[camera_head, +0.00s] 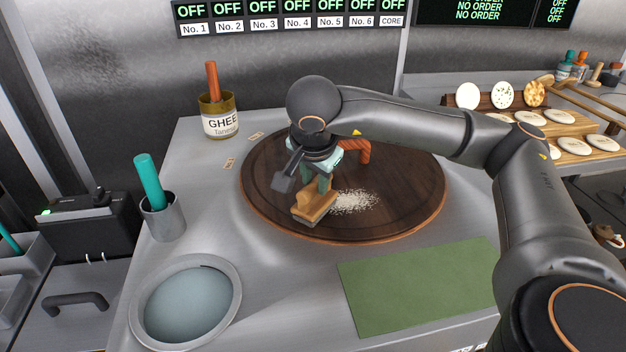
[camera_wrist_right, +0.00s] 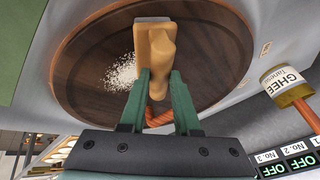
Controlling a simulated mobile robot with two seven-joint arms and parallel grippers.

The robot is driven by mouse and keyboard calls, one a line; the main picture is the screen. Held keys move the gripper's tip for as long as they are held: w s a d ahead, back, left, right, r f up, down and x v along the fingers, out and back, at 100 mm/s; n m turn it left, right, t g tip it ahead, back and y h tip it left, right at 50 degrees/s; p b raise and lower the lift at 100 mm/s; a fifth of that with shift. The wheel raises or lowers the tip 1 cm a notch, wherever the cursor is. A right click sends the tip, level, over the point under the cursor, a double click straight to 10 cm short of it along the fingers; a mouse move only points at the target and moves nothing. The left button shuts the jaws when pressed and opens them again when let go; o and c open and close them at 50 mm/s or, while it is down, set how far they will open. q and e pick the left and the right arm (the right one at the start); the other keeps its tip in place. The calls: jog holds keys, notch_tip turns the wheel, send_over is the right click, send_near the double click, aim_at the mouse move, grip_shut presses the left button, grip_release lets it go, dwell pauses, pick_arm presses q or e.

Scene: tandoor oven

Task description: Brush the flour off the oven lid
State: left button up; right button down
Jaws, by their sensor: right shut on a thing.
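The oven lid (camera_head: 415,190) is a round dark wooden disc with an orange-brown arched handle (camera_head: 358,150), lying on the steel counter. A patch of white flour (camera_head: 355,201) lies on the lid near its middle. My right gripper (camera_head: 322,187) is shut on a wooden brush (camera_head: 313,207), which is low over the lid just left of the flour. I cannot tell if it touches the lid. The right wrist view also shows the brush (camera_wrist_right: 154,45) between the green fingers, with the flour (camera_wrist_right: 121,73) beside it. My left gripper is not in view.
A ghee pot (camera_head: 219,122) stands behind the lid at left. A cup (camera_head: 163,217) with a teal-handled tool and a round basin (camera_head: 187,303) are at left. A green mat (camera_head: 420,285) lies in front. Boards with flatbreads (camera_head: 555,133) are at right.

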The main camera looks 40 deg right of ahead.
jog(key=shift+s+d+b, duration=0.2)
jog(key=shift+s+d, duration=0.2)
jog(key=shift+d, duration=0.25)
jog(key=shift+s+d+b, duration=0.15)
jog(key=shift+s+d, duration=0.2)
jog(key=shift+d, duration=0.35)
jog(key=shift+s+d+b, duration=0.2)
jog(key=shift+s+d, duration=0.2)
jog(key=shift+d, duration=0.25)
jog(key=shift+w+a+p, duration=0.15)
jog(key=shift+w+a, duration=0.25)
jog(key=shift+a, duration=0.35)
jog(key=shift+w+a+p, duration=0.1)
jog(key=shift+w+a, duration=0.35)
jog(key=shift+a, duration=0.25)
jog(key=shift+w+a+p, duration=0.15)
jog(key=shift+w+a, duration=0.25)
jog(key=shift+a, duration=0.35)
jog(key=shift+d, duration=0.1)
jog(key=shift+s+d+b, duration=0.2)
jog(key=shift+s+d, duration=0.15)
jog(key=shift+d, duration=0.2)
jog(key=shift+s+d+b, duration=0.15)
jog(key=shift+s+d, duration=0.15)
jog(key=shift+d, duration=0.2)
jog(key=shift+r, duration=0.1)
